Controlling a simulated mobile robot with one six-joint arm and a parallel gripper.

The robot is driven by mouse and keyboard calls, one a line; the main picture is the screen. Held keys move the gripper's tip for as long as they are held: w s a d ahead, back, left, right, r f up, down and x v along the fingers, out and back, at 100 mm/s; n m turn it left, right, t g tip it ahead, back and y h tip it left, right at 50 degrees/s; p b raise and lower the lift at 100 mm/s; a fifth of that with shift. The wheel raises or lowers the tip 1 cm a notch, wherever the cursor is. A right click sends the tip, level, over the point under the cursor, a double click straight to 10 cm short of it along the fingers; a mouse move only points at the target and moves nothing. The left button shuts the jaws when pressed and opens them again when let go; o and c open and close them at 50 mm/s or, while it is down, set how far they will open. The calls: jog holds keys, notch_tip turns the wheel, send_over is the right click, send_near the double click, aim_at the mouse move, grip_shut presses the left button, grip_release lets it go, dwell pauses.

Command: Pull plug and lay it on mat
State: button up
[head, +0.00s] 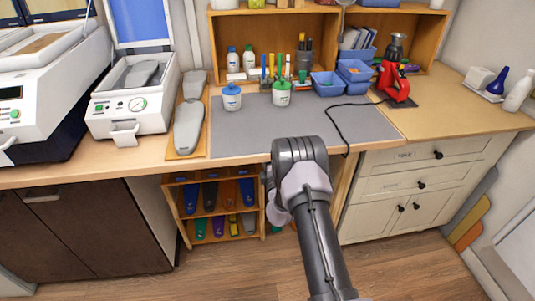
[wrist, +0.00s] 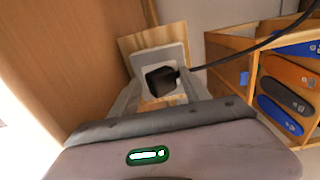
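A black plug (wrist: 161,82) sits in a pale socket plate (wrist: 174,57) on a wooden board in the wrist view. Its black cord (wrist: 232,61) runs off to the upper right. My gripper (wrist: 159,92) is open, with one grey finger on each side of the plug and a visible gap to it. In the head view my arm hides the plug and socket, below the bench's front edge. The grey mat (head: 300,122) lies on the bench top. The cord (head: 335,124) crosses the mat from a red machine (head: 394,75) and hangs over the front edge.
A blue-lidded pot (head: 232,98) and a green-lidded pot (head: 281,94) stand on the mat's back part, near blue bins (head: 328,84). The mat's front left is clear. A shelf of insoles (head: 213,207) stands under the bench, close to the socket.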

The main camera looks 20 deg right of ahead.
jog(key=shift+w+d+f, duration=0.1)
jog(key=shift+f, duration=0.15)
jog(key=shift+w+f, duration=0.1)
dwell(0.4)
jog(key=p+v, duration=0.5)
jog(key=v, duration=1.2)
jog(key=shift+s, duration=0.3)
grip_shut()
jog(key=shift+w, duration=0.15)
